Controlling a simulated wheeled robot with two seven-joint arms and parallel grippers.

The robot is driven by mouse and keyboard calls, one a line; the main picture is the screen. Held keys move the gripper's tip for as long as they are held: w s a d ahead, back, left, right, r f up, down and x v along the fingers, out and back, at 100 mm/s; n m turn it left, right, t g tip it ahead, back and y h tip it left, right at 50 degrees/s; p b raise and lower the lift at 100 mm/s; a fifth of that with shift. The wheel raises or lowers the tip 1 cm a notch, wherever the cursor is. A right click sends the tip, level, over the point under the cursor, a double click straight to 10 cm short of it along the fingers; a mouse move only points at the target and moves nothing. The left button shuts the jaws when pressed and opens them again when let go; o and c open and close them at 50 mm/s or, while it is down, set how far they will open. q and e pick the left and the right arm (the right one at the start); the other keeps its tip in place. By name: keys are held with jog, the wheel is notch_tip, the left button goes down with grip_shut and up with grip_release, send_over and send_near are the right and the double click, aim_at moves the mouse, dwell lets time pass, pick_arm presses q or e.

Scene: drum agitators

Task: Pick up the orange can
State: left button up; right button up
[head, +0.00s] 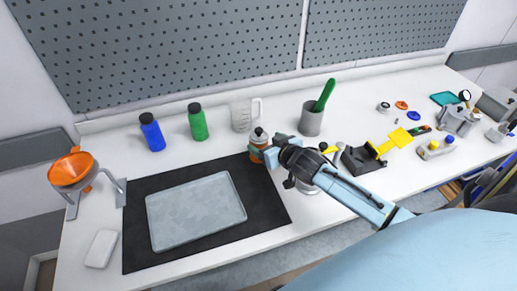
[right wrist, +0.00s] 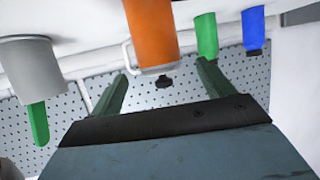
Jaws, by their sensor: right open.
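The orange can (head: 257,147) stands upright at the back right of the black mat, with a grey top and dark cap. My right gripper (head: 270,155) is at its right side in the head view and hides part of it. In the right wrist view, which is upside down, the orange can (right wrist: 150,32) shows beyond the two green fingers. The right gripper (right wrist: 162,70) is open, with the can's top lined up in the gap. I cannot tell whether the fingertips reach around it. My left gripper is not in view.
A grey tray (head: 197,212) lies on the black mat (head: 265,218). Blue (head: 152,133) and green (head: 198,123) bottles, a clear jug (head: 241,115) and a grey cup (head: 310,120) stand behind. An orange funnel (head: 72,170) is at left; a black-yellow holder (head: 365,158) is at right.

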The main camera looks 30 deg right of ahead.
aim_at(261, 139)
jog(key=shift+w+f, duration=0.1)
jog(key=shift+w, duration=0.35)
jog(key=shift+w+f, duration=0.15)
jog(key=shift+w, duration=0.25)
jog(key=x, duration=0.4)
jog(key=shift+w+f, duration=0.1)
jog(key=shift+w, duration=0.05)
jog(key=shift+w+f, duration=0.15)
jog(key=shift+w, duration=0.3)
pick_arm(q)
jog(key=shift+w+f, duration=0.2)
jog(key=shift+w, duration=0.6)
pick_arm(e)
jog(key=c, duration=1.2)
